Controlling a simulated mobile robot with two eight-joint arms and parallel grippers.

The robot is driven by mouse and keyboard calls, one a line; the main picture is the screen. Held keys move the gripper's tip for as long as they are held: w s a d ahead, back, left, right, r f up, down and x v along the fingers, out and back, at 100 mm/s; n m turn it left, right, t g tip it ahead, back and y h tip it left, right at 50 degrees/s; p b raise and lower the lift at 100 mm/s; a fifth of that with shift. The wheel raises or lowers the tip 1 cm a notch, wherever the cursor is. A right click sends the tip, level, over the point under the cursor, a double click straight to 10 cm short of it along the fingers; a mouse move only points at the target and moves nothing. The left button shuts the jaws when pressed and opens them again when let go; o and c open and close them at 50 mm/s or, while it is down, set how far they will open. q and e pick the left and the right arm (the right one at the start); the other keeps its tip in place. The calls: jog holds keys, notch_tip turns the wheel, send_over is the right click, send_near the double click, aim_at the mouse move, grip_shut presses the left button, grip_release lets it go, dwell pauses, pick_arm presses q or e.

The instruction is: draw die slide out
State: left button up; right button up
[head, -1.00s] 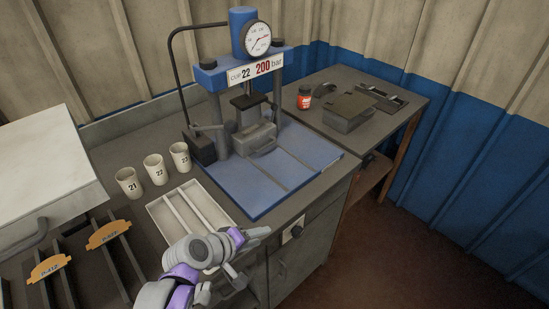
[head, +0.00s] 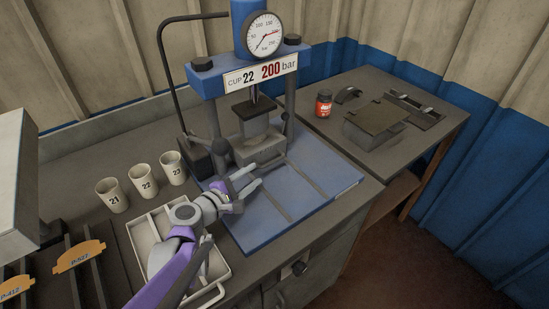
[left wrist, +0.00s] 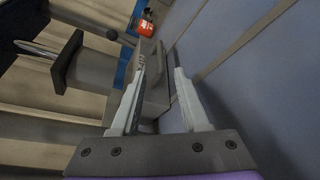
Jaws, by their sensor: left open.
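The grey die slide (head: 262,148) sits in the press, low between its columns, with a bar-like handle along its front. My left gripper (head: 252,179) is open and empty just in front of the die slide, over the blue press bed (head: 290,205). In the left wrist view the die slide (left wrist: 155,92) lies beyond and between the open fingers (left wrist: 160,66); I cannot tell whether they touch it. My right gripper is not in view.
Cups 21, 22 and 23 (head: 143,181) stand left of the press. A pale divided tray (head: 140,240) lies below my left arm. A red jar (head: 324,104) and a grey box (head: 375,126) are on the right table. The blue bed's right side is clear.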

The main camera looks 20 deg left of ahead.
aim_at(268, 165)
pick_arm(q)
jog(key=x, duration=0.9)
jog(key=shift+w+d+f+b, duration=0.1)
jog(key=shift+f+b, duration=0.05)
jog(key=shift+b, duration=0.2)
grip_shut()
dwell(0.9)
